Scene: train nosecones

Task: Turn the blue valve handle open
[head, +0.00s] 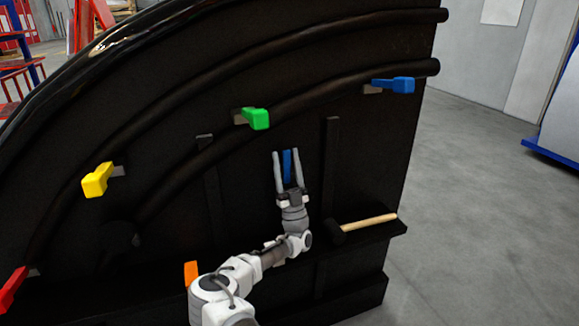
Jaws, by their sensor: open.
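A blue valve handle (400,85) is at the upper right of the black panel, by the end of a curved black pipe, and points right. My gripper (286,153) is in front of the middle of the panel, below and left of that handle and apart from it. Its two grey fingers point up and are spread. A narrow blue strip (287,166) shows between the fingers; I cannot tell whether it is touched or lies behind them.
Other handles on the panel are green (256,119), yellow (97,181), red (13,288) and orange (191,277). A hammer with a wooden handle (370,222) lies on the black ledge (385,235) right of my arm. Open grey floor (470,200) is to the right.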

